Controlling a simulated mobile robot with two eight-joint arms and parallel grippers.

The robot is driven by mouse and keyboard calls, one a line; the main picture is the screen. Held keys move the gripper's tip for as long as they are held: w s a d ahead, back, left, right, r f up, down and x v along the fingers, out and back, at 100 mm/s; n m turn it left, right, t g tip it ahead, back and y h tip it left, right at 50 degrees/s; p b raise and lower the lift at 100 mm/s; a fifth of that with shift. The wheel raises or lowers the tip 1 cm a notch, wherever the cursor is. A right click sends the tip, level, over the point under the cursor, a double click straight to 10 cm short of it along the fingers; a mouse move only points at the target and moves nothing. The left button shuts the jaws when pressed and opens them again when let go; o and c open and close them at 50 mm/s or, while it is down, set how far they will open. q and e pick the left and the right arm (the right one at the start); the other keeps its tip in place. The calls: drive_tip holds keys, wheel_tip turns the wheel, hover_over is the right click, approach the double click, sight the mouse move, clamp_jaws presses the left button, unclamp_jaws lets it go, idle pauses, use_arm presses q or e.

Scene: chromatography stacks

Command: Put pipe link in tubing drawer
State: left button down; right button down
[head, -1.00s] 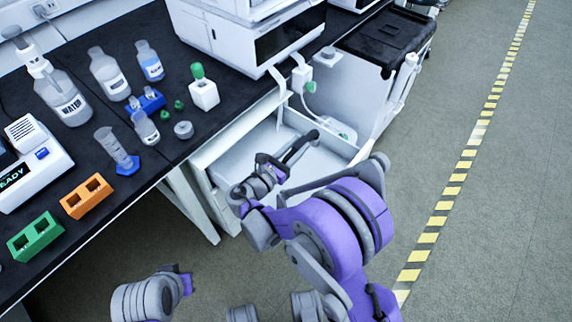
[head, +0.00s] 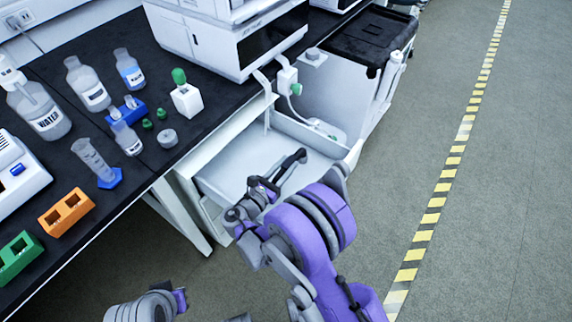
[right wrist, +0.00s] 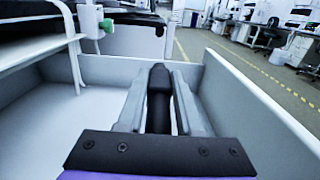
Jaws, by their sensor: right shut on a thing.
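The tubing drawer (head: 228,178) is a white, open drawer under the bench in the head view. Its pale floor (right wrist: 50,135) and side walls surround the lower part of the right wrist view. My right gripper (head: 268,186) is over the drawer and shut on the pipe link (head: 290,165), a dark tube pointing away from the hand. In the right wrist view, the pipe link (right wrist: 158,100) lies between the two grey fingers. It appears within the drawer's outline; I cannot tell whether it touches the floor.
The black bench top (head: 150,155) above the drawer holds bottles, a white instrument (head: 225,45), an orange block (head: 66,212) and a green block (head: 18,257). A white plug with a cable (head: 288,82) hangs behind the drawer. Open floor lies to the right.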

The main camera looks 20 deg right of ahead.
drive_tip(key=shift+f+b, duration=0.3)
drive_tip(key=shift+f, duration=0.1)
drive_tip(key=c, duration=0.6)
unclamp_jaws()
drive_tip(key=shift+o, duration=0.2)
drive_tip(key=shift+r, duration=0.1)
drive_tip(key=shift+r+p, duration=0.3)
drive_tip(key=shift+p, duration=0.05)
drive_tip(key=shift+a+r+p, duration=0.15)
drive_tip(key=shift+r+p, duration=0.3)
drive_tip(key=shift+r, duration=0.05)
drive_tip(key=v, duration=1.1)
drive_tip(key=shift+s+a+f, duration=0.25)
drive_tip(key=shift+s, duration=0.1)
